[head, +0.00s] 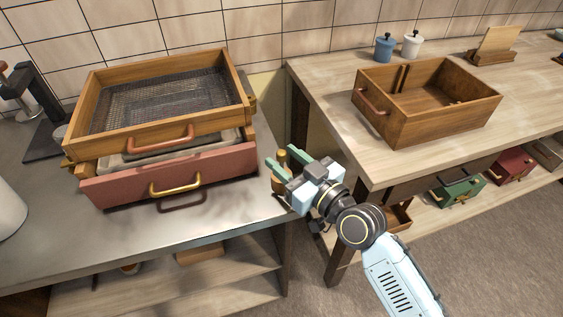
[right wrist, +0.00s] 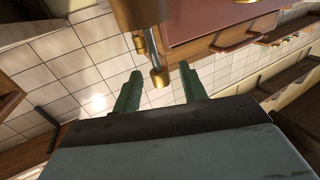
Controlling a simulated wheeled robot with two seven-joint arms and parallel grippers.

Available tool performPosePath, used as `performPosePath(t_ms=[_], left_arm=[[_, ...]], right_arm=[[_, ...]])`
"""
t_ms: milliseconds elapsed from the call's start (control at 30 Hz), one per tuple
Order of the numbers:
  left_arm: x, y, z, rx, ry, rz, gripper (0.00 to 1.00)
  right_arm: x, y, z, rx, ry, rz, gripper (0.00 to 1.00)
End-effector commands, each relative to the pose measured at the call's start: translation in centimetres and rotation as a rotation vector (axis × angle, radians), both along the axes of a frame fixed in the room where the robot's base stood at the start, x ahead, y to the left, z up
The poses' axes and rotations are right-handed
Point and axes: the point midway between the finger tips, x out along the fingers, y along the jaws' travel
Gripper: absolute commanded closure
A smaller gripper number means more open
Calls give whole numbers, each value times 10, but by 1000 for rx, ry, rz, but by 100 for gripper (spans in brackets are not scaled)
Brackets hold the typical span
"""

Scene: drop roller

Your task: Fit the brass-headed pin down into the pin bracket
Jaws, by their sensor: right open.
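My right gripper (head: 285,157) is open at the right end of the grey counter, its green fingers pointing away from my arm. A small brass piece, seemingly the head of the pin (head: 281,156), shows by the fingertips. In the right wrist view, a metal shaft with a brass end (right wrist: 160,77) stands in the gap between the two open fingers, apart from both as far as I can see. A second brass knob (right wrist: 139,43) is beside the shaft. I cannot clearly make out the pin bracket; the gripper hides part of that area. My left gripper is out of view.
A wooden mesh-bottomed drawer (head: 165,140) rests above a red-fronted drawer (head: 170,175) on the counter (head: 150,232). An open wooden box (head: 420,122) stands on the right-hand table (head: 340,90). A gap lies between counter and table. Coloured drawers (head: 458,190) sit below.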

Motion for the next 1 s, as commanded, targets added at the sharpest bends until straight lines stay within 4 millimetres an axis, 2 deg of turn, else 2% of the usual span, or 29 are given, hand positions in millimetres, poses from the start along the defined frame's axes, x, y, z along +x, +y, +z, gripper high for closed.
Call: performPosePath(t_ms=[133,400,700,1000], left_arm=[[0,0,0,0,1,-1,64],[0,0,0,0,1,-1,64],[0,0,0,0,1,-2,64],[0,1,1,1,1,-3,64]], right_arm=[[12,10,1,1,0,-1,58],[13,11,0,0,0,-1,59],[13,11,0,0,0,-1,98],[13,11,3,1,-2,-1,100]])
